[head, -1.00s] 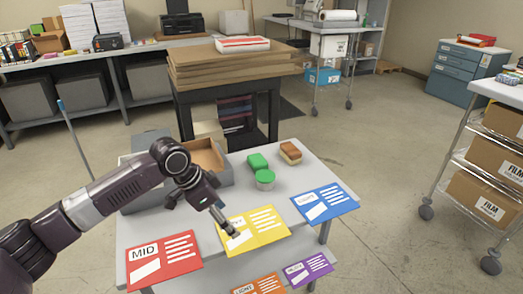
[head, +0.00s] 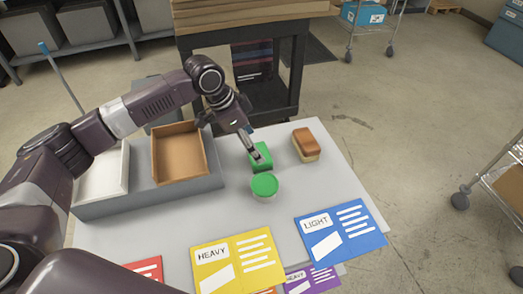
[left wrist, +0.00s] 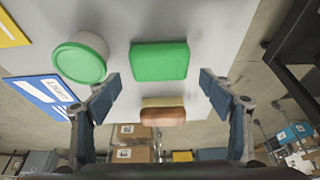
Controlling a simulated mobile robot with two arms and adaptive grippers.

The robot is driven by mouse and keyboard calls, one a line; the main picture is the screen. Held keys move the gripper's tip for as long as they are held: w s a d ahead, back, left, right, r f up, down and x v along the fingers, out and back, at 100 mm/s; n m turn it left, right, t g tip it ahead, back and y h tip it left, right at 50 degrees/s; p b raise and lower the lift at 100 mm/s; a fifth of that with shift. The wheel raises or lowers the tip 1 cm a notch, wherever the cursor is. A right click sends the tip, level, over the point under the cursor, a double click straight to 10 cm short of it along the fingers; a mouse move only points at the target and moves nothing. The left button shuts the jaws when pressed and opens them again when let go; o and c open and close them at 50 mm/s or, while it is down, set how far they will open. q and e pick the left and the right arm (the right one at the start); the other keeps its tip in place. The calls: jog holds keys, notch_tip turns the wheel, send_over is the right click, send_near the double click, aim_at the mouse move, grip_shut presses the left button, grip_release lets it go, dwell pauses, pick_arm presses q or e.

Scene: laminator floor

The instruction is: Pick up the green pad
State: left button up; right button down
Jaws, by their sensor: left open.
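The green pad (head: 262,158) lies on the grey table, behind a round tub with a green lid (head: 264,187). In the left wrist view the pad (left wrist: 159,62) is ahead of the fingers, just beyond their tips and roughly centred between them. My left gripper (head: 256,155) is over the pad in the head view and hides part of it. In the left wrist view my left gripper (left wrist: 163,88) is open, with nothing between its fingertips. My right gripper is not in view.
A brown and tan block (head: 306,145) lies right of the pad. A grey tray with a brown compartment (head: 180,152) and a white one stands at left. Yellow (head: 238,262) and blue (head: 340,233) cards lie in front. A wooden-topped table (head: 240,14) stands behind.

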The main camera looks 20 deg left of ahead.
pick_arm(q)
jog(key=shift+d+f, duration=0.15)
jog(key=shift+f, duration=0.3)
jog(key=p+x, duration=0.1)
jog(key=x, duration=0.2)
jog(key=shift+w+f, duration=0.1)
jog(key=shift+f, duration=0.3)
jog(key=shift+w+d+f, duration=0.1)
jog(key=shift+d+f, duration=0.05)
jog(key=shift+f, duration=0.35)
jog(key=shift+r, duration=0.1)
jog(key=c, duration=0.9)
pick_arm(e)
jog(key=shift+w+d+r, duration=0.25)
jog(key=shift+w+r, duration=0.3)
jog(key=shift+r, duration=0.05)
pick_arm(q)
jog(key=shift+c, duration=0.2)
notch_tip(320, 180, up, 20)
jog(key=b, duration=0.1)
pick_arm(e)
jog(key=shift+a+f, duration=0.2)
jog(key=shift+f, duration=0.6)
